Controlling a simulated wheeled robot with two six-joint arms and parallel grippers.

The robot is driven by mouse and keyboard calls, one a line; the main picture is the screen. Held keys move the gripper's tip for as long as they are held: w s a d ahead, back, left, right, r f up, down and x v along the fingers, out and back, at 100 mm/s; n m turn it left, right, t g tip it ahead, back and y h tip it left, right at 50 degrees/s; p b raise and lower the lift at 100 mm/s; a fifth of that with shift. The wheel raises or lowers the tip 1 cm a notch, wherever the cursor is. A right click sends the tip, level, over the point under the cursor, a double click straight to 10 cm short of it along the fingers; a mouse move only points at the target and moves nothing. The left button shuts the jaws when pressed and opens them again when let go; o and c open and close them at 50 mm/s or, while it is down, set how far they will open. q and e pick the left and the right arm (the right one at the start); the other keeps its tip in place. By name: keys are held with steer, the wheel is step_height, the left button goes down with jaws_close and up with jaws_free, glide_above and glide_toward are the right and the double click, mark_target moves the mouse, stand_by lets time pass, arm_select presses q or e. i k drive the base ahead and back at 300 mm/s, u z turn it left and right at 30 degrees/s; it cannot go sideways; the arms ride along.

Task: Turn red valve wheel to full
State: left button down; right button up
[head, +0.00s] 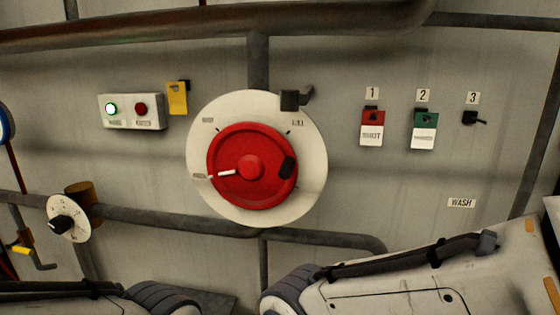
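The red valve wheel (251,187) is mounted on a round white dial plate (311,190) on the wall, in the middle of the head view. Its white pointer mark points left, at a label on the plate's left side. A dark grip knob sits on the right part of the wheel. Neither gripper is visible.
A panel (132,112) with a lit green lamp and a red one is at upper left, beside a yellow tag (178,98). A small dial (69,219) is lower left. Pipes (160,218) run behind the plate.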

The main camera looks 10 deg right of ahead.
mark_target(251, 166)
steer(key=z, duration=2.1)
steer(key=k, duration=0.65)
steer(key=u, duration=1.45)
